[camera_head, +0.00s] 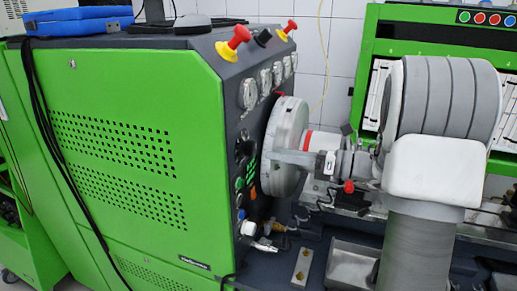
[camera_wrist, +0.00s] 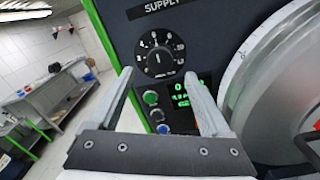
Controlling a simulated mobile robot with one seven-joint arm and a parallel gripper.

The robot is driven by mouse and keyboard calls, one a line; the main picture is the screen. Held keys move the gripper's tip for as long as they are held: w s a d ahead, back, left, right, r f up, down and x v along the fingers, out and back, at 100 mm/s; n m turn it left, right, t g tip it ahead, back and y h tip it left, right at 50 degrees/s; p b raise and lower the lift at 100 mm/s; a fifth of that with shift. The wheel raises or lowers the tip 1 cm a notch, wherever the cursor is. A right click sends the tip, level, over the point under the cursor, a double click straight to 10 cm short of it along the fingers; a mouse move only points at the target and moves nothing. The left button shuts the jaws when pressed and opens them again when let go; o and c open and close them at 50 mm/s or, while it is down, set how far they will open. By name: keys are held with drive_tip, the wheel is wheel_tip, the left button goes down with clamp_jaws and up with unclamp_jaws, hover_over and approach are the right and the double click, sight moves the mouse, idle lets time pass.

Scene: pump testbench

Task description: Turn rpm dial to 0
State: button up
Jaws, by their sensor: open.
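The black rpm dial (camera_wrist: 158,58) with white numerals around it shows in the wrist view on the dark panel, below the "SUPPLY" lettering. A light line on its knob stands roughly upright; the exact reading is too small to tell. My gripper (camera_wrist: 158,80) is open and empty, its two grey fingers on either side below the dial. I see no contact with the dial, and the distance to it is hard to tell.
The green digital display (camera_wrist: 181,93) and the green button (camera_wrist: 151,98) sit below the dial, with a blue button (camera_wrist: 163,129) lower. The large grey disc (camera_head: 286,146) stands close to the panel's right. Red knobs (camera_head: 240,36) top the green testbench (camera_head: 130,150).

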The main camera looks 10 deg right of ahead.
sight(256, 150)
drive_tip(key=x, duration=0.6)
clamp_jaws()
idle(0.3)
drive_tip(key=shift+n, duration=0.3)
